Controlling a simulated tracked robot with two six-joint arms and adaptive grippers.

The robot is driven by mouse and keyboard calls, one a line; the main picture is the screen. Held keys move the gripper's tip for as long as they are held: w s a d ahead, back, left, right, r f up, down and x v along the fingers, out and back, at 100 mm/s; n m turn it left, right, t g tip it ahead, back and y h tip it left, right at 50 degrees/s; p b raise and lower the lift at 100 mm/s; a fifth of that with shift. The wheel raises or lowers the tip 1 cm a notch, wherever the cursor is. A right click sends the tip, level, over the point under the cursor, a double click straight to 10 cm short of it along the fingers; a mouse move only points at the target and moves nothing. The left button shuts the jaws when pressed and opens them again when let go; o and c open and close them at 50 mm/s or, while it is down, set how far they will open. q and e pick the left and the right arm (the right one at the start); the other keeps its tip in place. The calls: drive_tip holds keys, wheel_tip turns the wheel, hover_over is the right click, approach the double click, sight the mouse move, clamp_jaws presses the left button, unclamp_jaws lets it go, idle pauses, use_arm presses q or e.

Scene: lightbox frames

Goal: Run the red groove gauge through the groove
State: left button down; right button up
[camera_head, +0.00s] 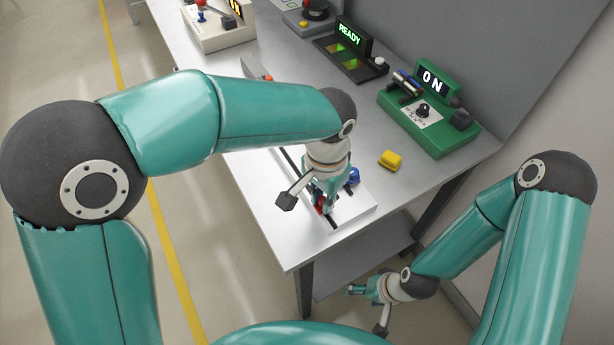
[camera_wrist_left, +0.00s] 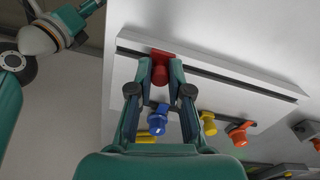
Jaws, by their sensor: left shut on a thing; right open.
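My left gripper (camera_head: 320,204) is shut on the red groove gauge (camera_wrist_left: 161,70). Only a little of the gauge shows in the head view (camera_head: 321,208), behind the fingers. The gripper (camera_wrist_left: 161,78) holds the gauge at the dark groove (camera_wrist_left: 230,76), near the groove's left end in the wrist view. How deep the gauge sits in the groove is hidden. The groove runs along a white board (camera_head: 357,208) near the table's front edge. My right gripper (camera_head: 355,291) is open and empty, low beside the table's near end.
A blue knobbed piece (camera_wrist_left: 159,120) stands close by the left fingers. A yellow one (camera_wrist_left: 208,123) and an orange one (camera_wrist_left: 240,134) stand further along. A yellow block (camera_head: 390,159) lies on the table (camera_head: 436,178). A green "ON" box (camera_head: 432,128) and a "READY" unit (camera_head: 347,54) stand behind.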

sight(328, 219)
use_arm(q)
drive_tip(key=shift+s+d+r, duration=0.1)
drive_tip(key=shift+s+d, duration=0.6)
drive_tip(key=shift+s, duration=0.3)
drive_tip(key=c, duration=1.1)
unclamp_jaws()
wheel_tip(328, 219, up, 12)
